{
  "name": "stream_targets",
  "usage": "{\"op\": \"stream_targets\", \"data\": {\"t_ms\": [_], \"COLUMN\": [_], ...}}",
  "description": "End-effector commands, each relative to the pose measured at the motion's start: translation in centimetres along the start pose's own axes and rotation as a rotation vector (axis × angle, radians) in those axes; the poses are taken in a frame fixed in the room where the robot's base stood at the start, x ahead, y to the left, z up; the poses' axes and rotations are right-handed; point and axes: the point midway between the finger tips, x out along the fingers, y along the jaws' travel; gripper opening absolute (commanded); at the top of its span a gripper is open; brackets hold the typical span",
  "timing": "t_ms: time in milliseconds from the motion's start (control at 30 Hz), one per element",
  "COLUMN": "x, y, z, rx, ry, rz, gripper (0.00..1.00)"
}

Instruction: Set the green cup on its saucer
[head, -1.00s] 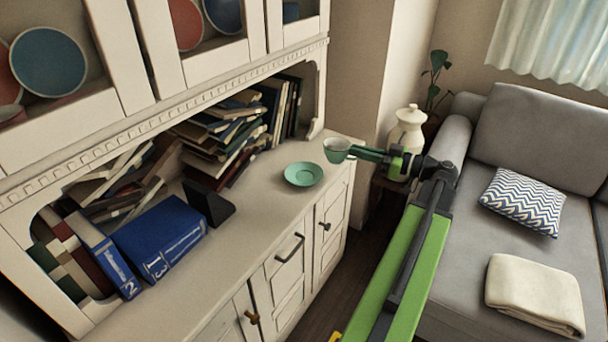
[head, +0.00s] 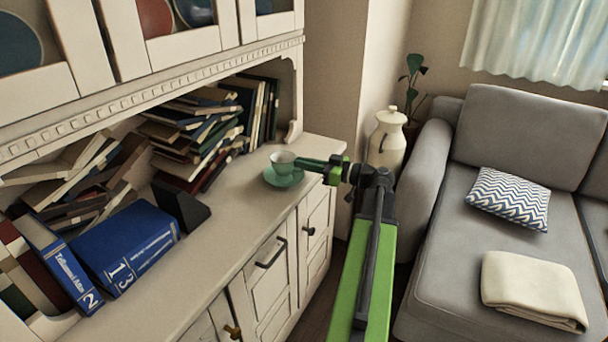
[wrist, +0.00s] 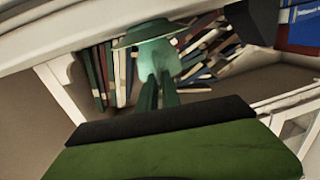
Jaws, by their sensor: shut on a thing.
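The green cup (head: 282,160) is upright at the saucer, pale inside and green outside. My gripper (head: 301,165) reaches in from the right and is shut on the cup's right side. The green saucer (head: 270,180) lies on the cabinet counter, directly under the cup and partly hidden by it. The wrist view is upside down: the cup (wrist: 152,62) is between my fingertips (wrist: 158,85), and the saucer (wrist: 150,34) is close against its base. I cannot tell whether the cup touches the saucer or hovers slightly above it.
Leaning books (head: 195,140) fill the shelf behind the saucer. A black object (head: 182,208) and thick blue books (head: 125,245) stand further left on the counter (head: 225,240). A white jar (head: 387,138) and a grey sofa (head: 440,240) are to the right. The counter in front of the saucer is clear.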

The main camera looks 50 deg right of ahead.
Motion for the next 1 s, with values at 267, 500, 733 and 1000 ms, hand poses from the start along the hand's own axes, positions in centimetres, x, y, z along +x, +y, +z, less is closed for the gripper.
{"op": "stream_targets", "data": {"t_ms": [267, 500, 733, 1000], "x": [0.01, 0.04, 0.06, 0.09], "y": [0.03, 0.04, 0.02, 0.0], "z": [1.16, 1.9, 1.78, 1.61], "rx": [0.0, 0.0, 0.0, 0.0], "ry": [0.001, 0.001, 0.0, 0.0], "rz": [-0.001, -0.001, -0.001, -0.002], "gripper": [0.0, 0.0, 0.3, 0.3]}}
